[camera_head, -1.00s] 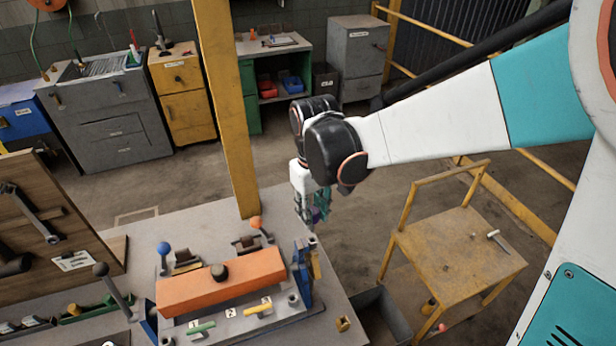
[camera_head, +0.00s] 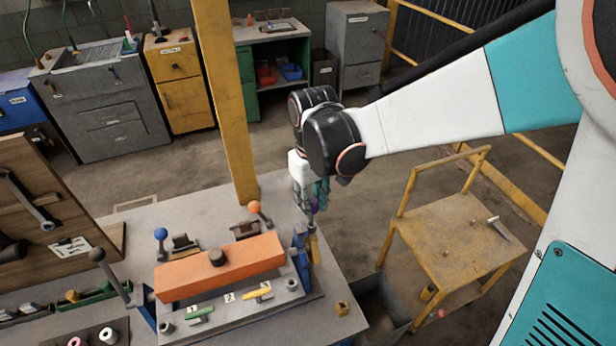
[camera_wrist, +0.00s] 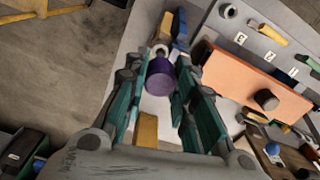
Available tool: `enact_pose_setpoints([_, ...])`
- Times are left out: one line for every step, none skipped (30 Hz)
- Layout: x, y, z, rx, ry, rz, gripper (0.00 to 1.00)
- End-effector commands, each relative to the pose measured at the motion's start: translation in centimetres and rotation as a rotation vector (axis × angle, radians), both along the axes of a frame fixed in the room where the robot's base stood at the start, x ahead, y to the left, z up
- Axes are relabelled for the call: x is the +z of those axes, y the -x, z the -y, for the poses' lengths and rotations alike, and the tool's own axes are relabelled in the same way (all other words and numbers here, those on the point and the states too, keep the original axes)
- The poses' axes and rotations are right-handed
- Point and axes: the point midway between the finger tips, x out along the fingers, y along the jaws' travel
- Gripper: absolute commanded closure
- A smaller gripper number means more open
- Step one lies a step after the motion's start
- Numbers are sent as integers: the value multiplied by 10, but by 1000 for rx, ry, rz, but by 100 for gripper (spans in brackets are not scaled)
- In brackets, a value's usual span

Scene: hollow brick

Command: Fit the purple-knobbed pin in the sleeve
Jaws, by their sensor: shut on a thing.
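My gripper (camera_head: 314,204) is upright over the right end of the clamp fixture. It is shut on the purple knob (camera_wrist: 160,77) of the pin, which shows between the fingers in the wrist view. A pale grey ring (camera_wrist: 161,49) shows just beyond the knob, in line with it; I cannot tell whether it is the sleeve or part of the pin. The knob hides most of the pin's shank, so I cannot tell if the pin's tip is inside anything. A blue and yellow bracket (camera_wrist: 179,30) stands right beyond the ring.
The fixture carries an orange bar (camera_head: 222,268) with a dark knob, ball-ended levers, and green and yellow handles. A yellow post (camera_head: 226,100) rises behind it. A yellow stand (camera_head: 450,250) and a dark bin (camera_head: 382,305) are to the right.

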Motion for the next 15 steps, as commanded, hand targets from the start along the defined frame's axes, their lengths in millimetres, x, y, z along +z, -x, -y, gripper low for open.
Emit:
enact_pose_setpoints([-1, 0, 0, 0, 0, 0, 100])
enact_pose_setpoints([-2, 0, 0, 0, 0, 0, 100])
enact_pose_setpoints([-3, 0, 0, 0, 0, 0, 100])
enact_pose_setpoints([-3, 0, 0, 0, 0, 0, 100])
enact_pose_setpoints([-4, 0, 0, 0, 0, 0, 100])
enact_pose_setpoints([-4, 0, 0, 0, 0, 0, 100])
enact_pose_setpoints([-5, 0, 0, 0, 0, 0, 100])
enact_pose_setpoints([-5, 0, 0, 0, 0, 0, 100])
enact_pose_setpoints([-6, 0, 0, 0, 0, 0, 100])
enact_pose_setpoints([-6, 0, 0, 0, 0, 0, 100])
enact_pose_setpoints([-7, 0, 0, 0, 0, 0, 100])
enact_pose_setpoints([-7, 0, 0, 0, 0, 0, 100])
enact_pose_setpoints([-8, 0, 0, 0, 0, 0, 100])
enact_pose_setpoints([-8, 0, 0, 0, 0, 0, 100])
enact_pose_setpoints([-9, 0, 0, 0, 0, 0, 100])
